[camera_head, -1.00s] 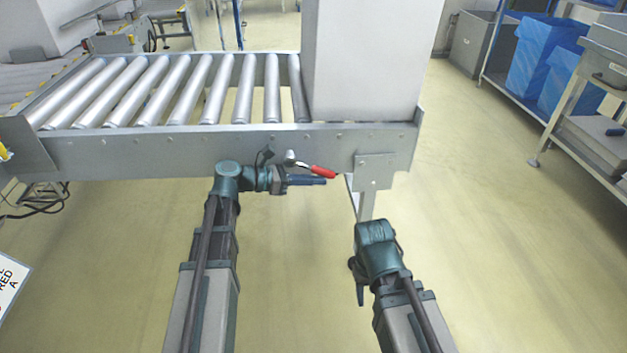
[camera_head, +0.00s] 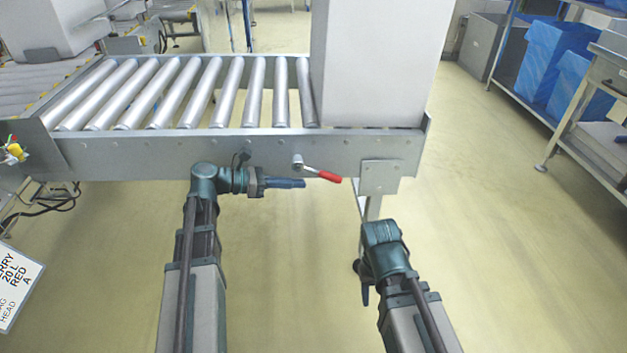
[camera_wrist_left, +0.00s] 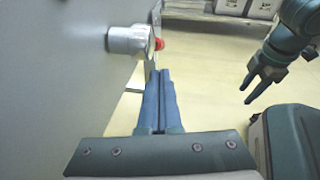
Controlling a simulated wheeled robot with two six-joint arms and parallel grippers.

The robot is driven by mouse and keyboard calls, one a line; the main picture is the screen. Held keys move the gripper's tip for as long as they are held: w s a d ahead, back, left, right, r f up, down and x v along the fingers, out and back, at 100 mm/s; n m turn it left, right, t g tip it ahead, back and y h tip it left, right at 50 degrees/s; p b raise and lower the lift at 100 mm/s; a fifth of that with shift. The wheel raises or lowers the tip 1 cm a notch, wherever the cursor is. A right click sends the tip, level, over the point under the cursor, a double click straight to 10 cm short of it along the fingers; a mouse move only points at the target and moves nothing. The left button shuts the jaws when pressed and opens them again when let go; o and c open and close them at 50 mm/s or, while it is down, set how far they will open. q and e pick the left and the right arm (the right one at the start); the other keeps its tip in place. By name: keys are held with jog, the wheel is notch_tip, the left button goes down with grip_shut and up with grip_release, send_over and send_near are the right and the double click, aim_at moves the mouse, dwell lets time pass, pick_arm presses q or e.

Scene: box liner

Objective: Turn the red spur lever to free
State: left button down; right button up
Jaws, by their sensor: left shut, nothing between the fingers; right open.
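The red spur lever (camera_head: 329,176) is on the front side rail of the roller conveyor. It runs from a silver pivot (camera_head: 298,162) to the right and slightly down, ending in a red grip. In the left wrist view the silver pivot (camera_wrist_left: 128,40) is large at upper left, with a bit of the red grip (camera_wrist_left: 160,44) behind it. My left gripper (camera_head: 303,183) is shut and empty, pointing right, just below the pivot and left of the red grip. No contact with the lever shows. My right gripper (camera_head: 365,294) is lower right, pointing down; it looks open in the left wrist view (camera_wrist_left: 254,92).
The conveyor rail (camera_head: 120,155) runs across in front of me, with a bracket (camera_head: 380,177) and leg right of the lever. A large pale box (camera_head: 375,65) stands on the rollers. Open floor (camera_head: 500,250) lies to the right, before a rack with blue bins (camera_head: 545,60).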

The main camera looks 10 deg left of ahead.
pick_arm(q)
jog(key=c, duration=1.5)
grip_release()
jog(key=p+v, duration=0.1)
jog(key=v, duration=0.5)
jog(key=shift+a, duration=0.1)
jog(key=shift+c, duration=0.2)
